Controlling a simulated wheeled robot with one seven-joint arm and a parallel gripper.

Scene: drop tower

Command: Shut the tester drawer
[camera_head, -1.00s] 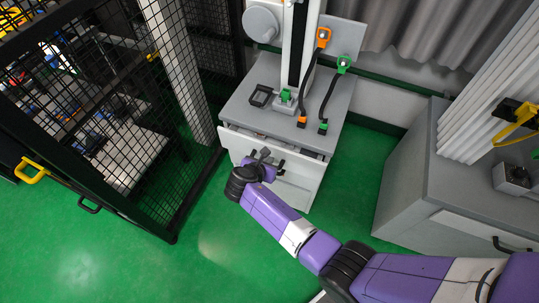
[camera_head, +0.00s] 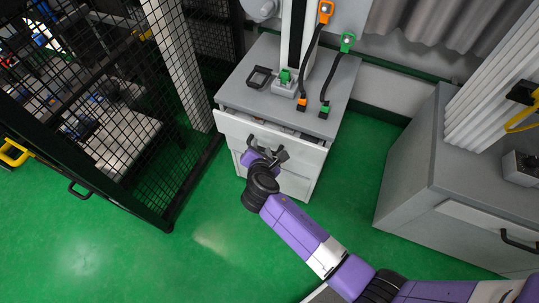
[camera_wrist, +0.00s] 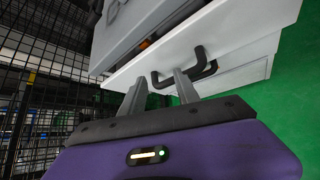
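The tester drawer (camera_head: 232,125) has a white front that stands slightly out from the grey tester cabinet (camera_head: 236,91), with a dark gap behind its top edge. The drawer front (camera_wrist: 240,35) also shows in the wrist view, with its black handle (camera_wrist: 205,68). My gripper (camera_head: 270,151) is at the drawer front by the handle. In the wrist view my gripper (camera_wrist: 160,78) has its two grey fingers apart, with tips close to the handle and nothing held between them. Whether the tips touch the handle or front is unclear.
A black mesh fence (camera_head: 150,150) stands left of the cabinet. A grey cabinet (camera_head: 425,185) with its own drawer stands at right. A column with orange (camera_head: 326,10) and green (camera_head: 347,41) cabled parts rises from the tester. Green floor (camera_head: 180,255) is clear in front.

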